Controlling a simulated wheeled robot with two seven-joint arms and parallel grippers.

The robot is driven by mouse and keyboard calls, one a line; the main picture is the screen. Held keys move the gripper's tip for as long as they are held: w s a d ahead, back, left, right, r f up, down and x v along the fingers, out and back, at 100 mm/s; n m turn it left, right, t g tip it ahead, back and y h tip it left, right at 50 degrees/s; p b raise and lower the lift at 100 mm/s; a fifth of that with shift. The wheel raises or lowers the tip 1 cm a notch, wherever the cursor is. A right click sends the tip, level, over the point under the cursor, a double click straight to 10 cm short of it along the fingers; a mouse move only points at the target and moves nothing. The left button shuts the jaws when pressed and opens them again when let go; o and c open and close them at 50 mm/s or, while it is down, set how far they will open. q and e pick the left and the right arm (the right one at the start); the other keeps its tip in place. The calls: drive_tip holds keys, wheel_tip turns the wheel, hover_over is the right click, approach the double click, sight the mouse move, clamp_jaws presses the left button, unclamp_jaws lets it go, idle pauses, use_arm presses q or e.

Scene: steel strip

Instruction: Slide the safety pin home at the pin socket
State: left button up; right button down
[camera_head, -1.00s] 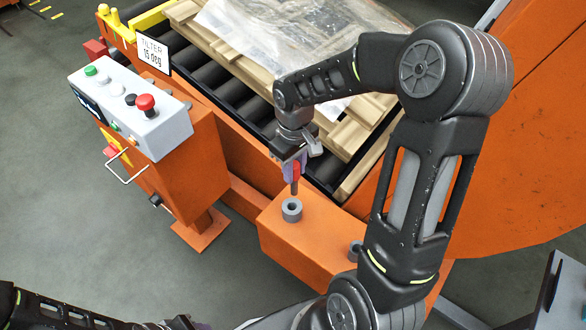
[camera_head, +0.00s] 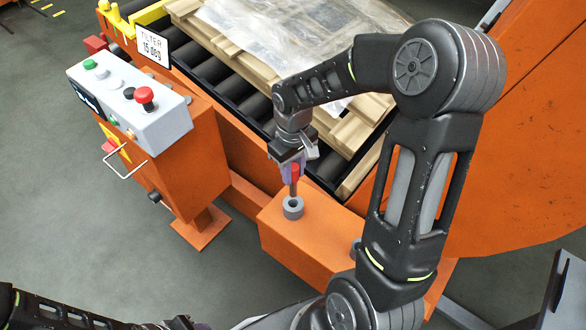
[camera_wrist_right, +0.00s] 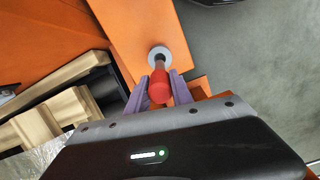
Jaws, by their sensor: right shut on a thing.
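The safety pin has a red handle (camera_head: 295,171) and a thin dark shank, and it hangs upright in my right gripper (camera_head: 292,172). The pin socket (camera_head: 293,209) is a grey ring on an orange block, directly under the pin. The shank's lower end is at the socket's opening; how deep it sits I cannot tell. In the right wrist view the purple fingers (camera_wrist_right: 160,88) are shut on the red handle (camera_wrist_right: 159,89), and the shank points at the grey socket ring (camera_wrist_right: 160,53). My left arm's end (camera_head: 178,323) is cut off at the bottom edge.
A roller bed with wooden pallet (camera_head: 345,135) lies behind. A control box (camera_head: 130,105) with buttons stands at left. Grey floor is free at lower left.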

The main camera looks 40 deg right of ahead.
sight(293, 192)
drive_tip(key=shift+f+b, duration=0.8)
drive_tip(key=shift+f, duration=0.65)
idle(0.7)
drive_tip(key=shift+f+b, duration=2)
drive_tip(key=shift+f, duration=1)
drive_tip(key=c, duration=1.1)
unclamp_jaws()
drive_tip(key=shift+o, duration=0.2)
drive_tip(key=shift+r+p, duration=1.1)
drive_tip(key=shift+r, duration=2.85)
drive_tip(key=shift+w, duration=0.1)
